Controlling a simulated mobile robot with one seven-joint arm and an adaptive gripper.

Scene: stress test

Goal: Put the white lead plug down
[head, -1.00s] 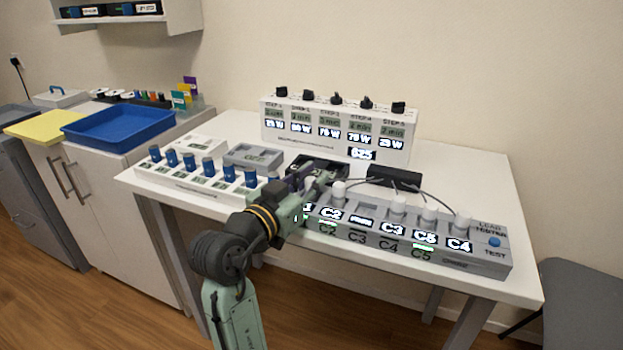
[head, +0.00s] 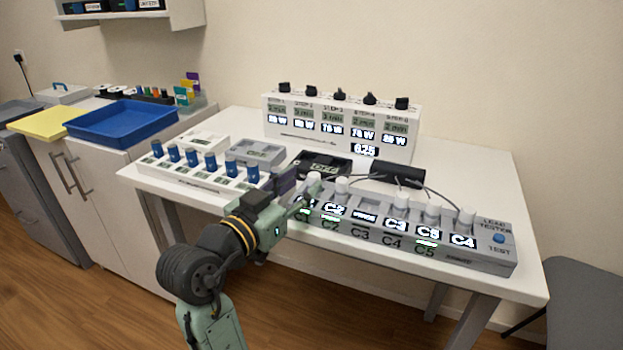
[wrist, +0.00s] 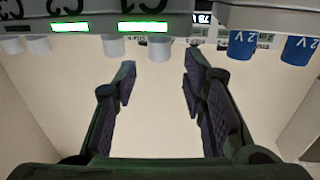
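Several white lead plugs stand upright along the grey lead tester (head: 455,258), which has lit labels. The leftmost white lead plug (head: 313,186) is at the tester's left end, beside my gripper (head: 298,192). Another white plug (head: 341,187) stands just right of it. In the wrist view my gripper (wrist: 160,64) has its fingers apart with nothing between them. A row of white plugs (wrist: 160,48) shows beyond the fingertips there, apart from them. I cannot tell from these views how deep the leftmost plug sits.
A white rack with blue knobs or plugs (head: 231,167) lies left of my gripper. A black tray (head: 322,166) and a black box with cables (head: 397,174) are behind the tester. A white panel with dials (head: 330,125) stands at the back. The table's right side is clear.

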